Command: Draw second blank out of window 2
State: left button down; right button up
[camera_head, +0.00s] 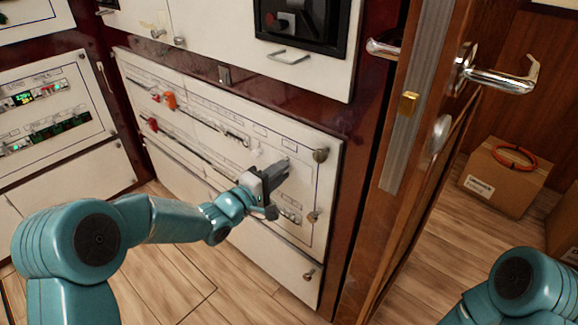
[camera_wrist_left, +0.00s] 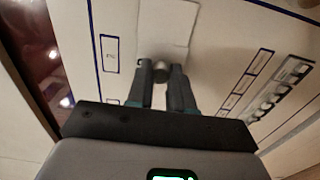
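My left gripper (camera_head: 268,187) is at the lower white breaker panel, towards its right side. In the left wrist view its two fingers (camera_wrist_left: 161,78) stand on either side of a small round grey knob, with no clear gap between them and the knob. The knob (camera_wrist_left: 160,68) sits on a plain pale rectangular blank (camera_wrist_left: 168,25) on the panel face. The gripper appears shut on this knob. In the head view the gripper hides the blank and its window. My right gripper is out of view; only part of my right arm shows at the lower right.
The lower panel (camera_head: 210,115) has breaker rows, an orange-red handle (camera_head: 169,100) and round corner knobs (camera_head: 320,155). An open wooden door (camera_head: 400,190) stands to the right. A cardboard box (camera_head: 505,178) with an orange ring (camera_head: 514,154) is behind it. The floor is clear below the panel.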

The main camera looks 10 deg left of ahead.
pick_arm(q)
jog(key=shift+r, duration=0.15)
jog(key=shift+s, duration=0.1)
jog(key=v, duration=1)
jog(key=shift+p, duration=0.35)
dwell(0.6)
jog(key=shift+a, duration=0.1)
jog(key=s+a+r+n+t+y, duration=0.2)
jog(key=s+a+n+y, duration=0.1)
jog(key=s+a+y, duration=0.15)
notch_tip(320, 180, up, 17)
jog(key=w+n+t+y+p, duration=0.1)
jog(key=n+y+p, duration=0.2)
jog(key=p, duration=2.4)
jog(key=shift+w+d+n+y, duration=0.3)
jog(key=shift+n+y, duration=0.1)
jog(key=shift+y, duration=0.85)
